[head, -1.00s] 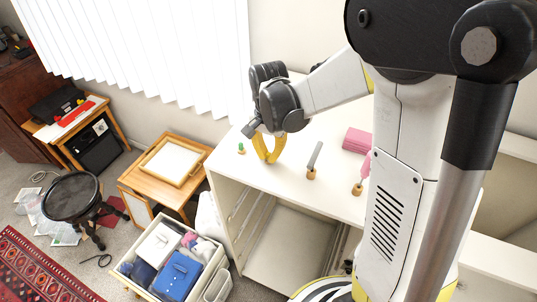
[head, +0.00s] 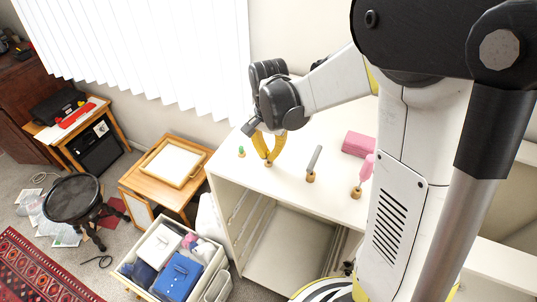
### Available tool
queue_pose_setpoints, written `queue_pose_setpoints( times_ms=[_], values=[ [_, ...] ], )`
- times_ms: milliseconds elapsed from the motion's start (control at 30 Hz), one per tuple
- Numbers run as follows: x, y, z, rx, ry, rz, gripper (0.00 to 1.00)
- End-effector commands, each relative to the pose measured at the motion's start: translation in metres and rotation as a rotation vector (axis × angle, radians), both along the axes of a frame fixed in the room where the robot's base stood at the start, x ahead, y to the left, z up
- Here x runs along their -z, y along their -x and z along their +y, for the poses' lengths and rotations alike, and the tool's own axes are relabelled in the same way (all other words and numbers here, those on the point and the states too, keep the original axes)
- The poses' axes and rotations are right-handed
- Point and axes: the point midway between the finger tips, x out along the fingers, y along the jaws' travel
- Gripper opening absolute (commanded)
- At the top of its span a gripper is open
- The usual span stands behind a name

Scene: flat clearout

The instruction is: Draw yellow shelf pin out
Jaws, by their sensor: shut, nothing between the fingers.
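The white cabinet top (head: 330,205) bears several upright pins: a green one (head: 241,149), a grey one (head: 314,160) and a pink one (head: 367,166), the last two in small tan bases. My gripper (head: 268,160) has yellow fingers that run down in a V and meet at their tips. It is shut, with nothing seen held. The tips are at or just above a small tan spot on the cabinet top, between the green and grey pins. I cannot make out a yellow shelf pin apart from the yellow fingers; whether the tips touch anything is unclear.
A pink block (head: 358,144) lies on the cabinet top behind the pink pin. The cabinet front is open below. A crate (head: 205,285) of folded things and a wooden side table (head: 150,183) stand to the left. Window blinds (head: 170,50) hang behind.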

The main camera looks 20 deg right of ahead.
Motion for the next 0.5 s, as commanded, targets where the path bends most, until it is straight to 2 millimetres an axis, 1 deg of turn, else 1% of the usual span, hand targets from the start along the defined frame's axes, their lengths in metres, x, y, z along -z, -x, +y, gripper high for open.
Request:
queue_pose_setpoints(
  times_ms=[67,367,500],
  values=[
    [-0.0026,0.0,0.0,0.0,0.0,0.0,0.0],
    [-0.0028,0.0,0.0,0.0,0.0,0.0,0.0],
    [-0.0096,-0.0001,0.0,0.0,0.0,0.0,0.0]
  ],
)
